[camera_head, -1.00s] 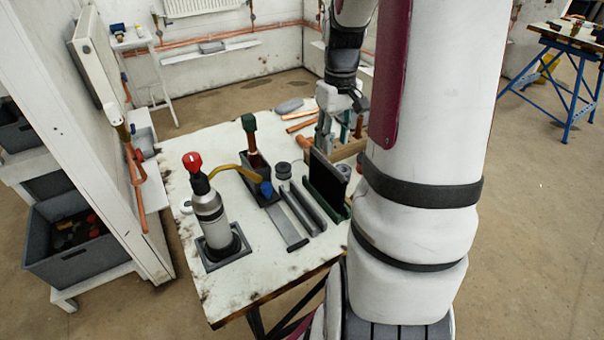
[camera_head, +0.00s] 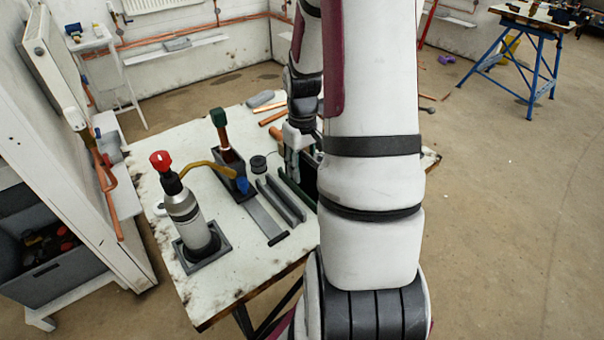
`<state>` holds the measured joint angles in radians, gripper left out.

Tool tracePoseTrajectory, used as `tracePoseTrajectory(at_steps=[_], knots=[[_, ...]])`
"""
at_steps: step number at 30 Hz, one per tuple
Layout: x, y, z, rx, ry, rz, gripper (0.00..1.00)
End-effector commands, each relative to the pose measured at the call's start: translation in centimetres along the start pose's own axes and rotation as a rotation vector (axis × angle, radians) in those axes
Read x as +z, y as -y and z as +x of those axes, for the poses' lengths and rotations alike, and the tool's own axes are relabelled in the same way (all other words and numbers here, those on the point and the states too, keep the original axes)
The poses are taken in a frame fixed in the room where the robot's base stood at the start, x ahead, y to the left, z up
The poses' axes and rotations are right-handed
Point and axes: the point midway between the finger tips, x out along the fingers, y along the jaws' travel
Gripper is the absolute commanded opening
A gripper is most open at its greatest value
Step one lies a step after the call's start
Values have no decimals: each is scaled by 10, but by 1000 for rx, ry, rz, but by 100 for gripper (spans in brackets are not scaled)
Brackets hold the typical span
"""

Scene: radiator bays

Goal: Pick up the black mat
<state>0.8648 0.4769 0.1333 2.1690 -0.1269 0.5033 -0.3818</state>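A dark upright panel (camera_head: 310,178), likely the black mat, stands on edge in a dark rack toward the right of the worktable. Only its left part shows; my arm hides the rest. My gripper (camera_head: 291,168) points down at the panel's far left end. Its pale body shows, but its fingertips are partly hidden, so I cannot tell whether they are open or touching the panel.
The white worktable (camera_head: 217,290) holds a red-topped torch cylinder (camera_head: 186,212) in a square tray, a dark box (camera_head: 229,172) with tools, a black roll (camera_head: 258,164) and grey rails (camera_head: 281,200). Copper pipes (camera_head: 270,117) lie behind. A blue trestle (camera_head: 540,70) stands back right.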

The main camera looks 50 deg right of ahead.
Motion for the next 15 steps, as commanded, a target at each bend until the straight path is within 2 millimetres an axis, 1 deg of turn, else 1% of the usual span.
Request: tracePoseTrajectory(at_steps=[7, 8, 9, 11, 12, 15], knots=[[0, 0, 2, 1, -1, 0, 37], [0, 0, 2, 1, -1, 0, 32], [0, 0, 2, 1, -1, 0, 23], [0, 0, 2, 0, -1, 0, 9], [0, 0, 2, 0, -1, 0, 0], [0, 0, 2, 0, -1, 0, 0]])
